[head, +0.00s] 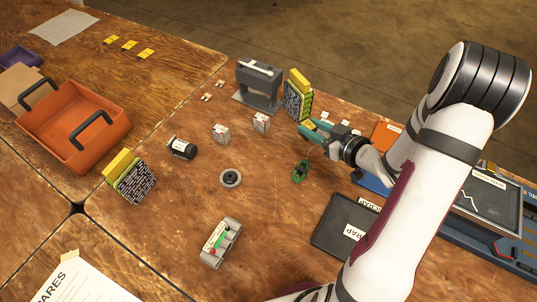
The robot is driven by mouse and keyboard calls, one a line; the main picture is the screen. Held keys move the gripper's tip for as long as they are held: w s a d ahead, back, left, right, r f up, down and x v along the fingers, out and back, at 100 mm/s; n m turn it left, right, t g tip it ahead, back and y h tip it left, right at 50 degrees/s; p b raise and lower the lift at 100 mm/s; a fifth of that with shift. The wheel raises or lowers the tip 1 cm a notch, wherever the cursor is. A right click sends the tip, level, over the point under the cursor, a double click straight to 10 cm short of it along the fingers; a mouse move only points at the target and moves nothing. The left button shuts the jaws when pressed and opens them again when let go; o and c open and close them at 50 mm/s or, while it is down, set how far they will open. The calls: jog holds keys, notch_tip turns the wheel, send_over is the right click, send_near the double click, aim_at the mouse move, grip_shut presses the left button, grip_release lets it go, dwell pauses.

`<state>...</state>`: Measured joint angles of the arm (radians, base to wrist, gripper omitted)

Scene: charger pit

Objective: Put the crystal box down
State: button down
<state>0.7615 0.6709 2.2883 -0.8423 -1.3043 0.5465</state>
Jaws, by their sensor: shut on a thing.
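Two small silver boxes with pale labels, one at the left (221,132) and one at the right (261,122), stand on the wooden table (190,225) left of my gripper.
The yellow-topped block (298,96) and a grey stand (258,84) are close to my gripper. A green part (300,171) lies below it. A black scrap tray (333,218), a round grey part (230,178), a dark cylinder (183,148) and an orange bin (65,150) are around. The table's middle has bare wood.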

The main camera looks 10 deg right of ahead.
jog(key=a+f, duration=0.2)
jog(key=a, duration=0.1)
jog(key=w+a+f, duration=0.1)
jog(key=a+f, duration=0.1)
jog(key=a, duration=0.1)
jog(key=w+a+f, duration=0.1)
jog(key=a+f, duration=0.1)
jog(key=a, duration=0.1)
jog(key=shift+w+a+f, duration=0.1)
jog(key=shift+a+f, duration=0.1)
jog(key=shift+f, duration=2)
jog(key=c, duration=0.5)
grip_release()
jog(key=shift+f, duration=0.1)
